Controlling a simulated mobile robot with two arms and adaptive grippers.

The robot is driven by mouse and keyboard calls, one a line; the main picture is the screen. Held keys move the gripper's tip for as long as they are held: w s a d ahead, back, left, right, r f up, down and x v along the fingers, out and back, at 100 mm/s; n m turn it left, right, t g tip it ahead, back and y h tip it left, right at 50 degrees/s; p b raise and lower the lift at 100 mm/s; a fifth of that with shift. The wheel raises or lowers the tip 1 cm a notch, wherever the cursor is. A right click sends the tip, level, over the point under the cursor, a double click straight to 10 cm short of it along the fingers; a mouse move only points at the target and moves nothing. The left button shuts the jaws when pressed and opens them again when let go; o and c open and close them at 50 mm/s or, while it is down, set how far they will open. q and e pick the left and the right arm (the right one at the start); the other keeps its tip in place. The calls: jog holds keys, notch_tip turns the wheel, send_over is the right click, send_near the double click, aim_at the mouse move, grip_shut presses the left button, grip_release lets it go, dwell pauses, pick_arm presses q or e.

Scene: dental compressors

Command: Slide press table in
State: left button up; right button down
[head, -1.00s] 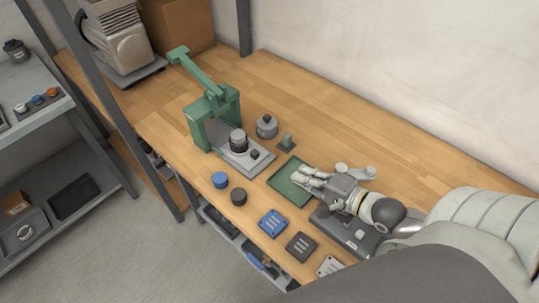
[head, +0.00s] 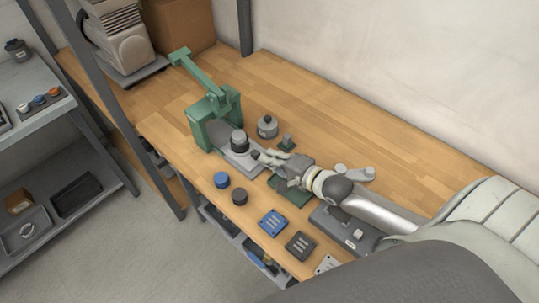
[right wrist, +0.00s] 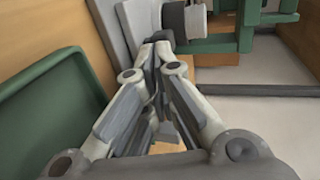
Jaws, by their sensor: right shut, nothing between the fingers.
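The green arbor press (head: 212,118) stands on the wooden bench, and its lever points up to the back left. Its grey press table (head: 228,162) sticks out at the front, carrying a grey and black cylinder (head: 238,141) and a small dark knob. My right gripper (head: 262,156) is shut and empty, with its fingertips at the table's outer end by the knob. In the right wrist view the closed fingertips (right wrist: 157,46) are close to the grey table (right wrist: 108,28); I cannot tell whether they touch. My left gripper is out of view.
A green tray (head: 287,192) lies under my right gripper. A round grey part (head: 267,126) and a small green-based part (head: 286,143) stand behind. Blue (head: 221,180) and black (head: 239,196) caps lie near the front edge.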

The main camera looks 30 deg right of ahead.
aim_at(246, 139)
jog(key=shift+w, duration=0.25)
jog(key=shift+a, duration=0.1)
jog(key=w+a, duration=0.1)
jog(key=w, duration=0.2)
jog(key=w+a+b, duration=0.1)
jog(key=w, duration=0.3)
jog(key=w+a+b, duration=0.1)
jog(key=w, duration=0.3)
jog(key=shift+a, duration=0.35)
jog(key=shift+s+r, duration=0.1)
jog(key=shift+r, duration=0.05)
jog(key=shift+s+d+r, duration=0.1)
jog(key=shift+s+d, duration=0.1)
jog(key=shift+s, duration=0.4)
jog(key=v, duration=1)
jog(key=shift+s+d+r, duration=0.15)
jog(key=shift+s+d, duration=0.05)
jog(key=shift+s, duration=0.15)
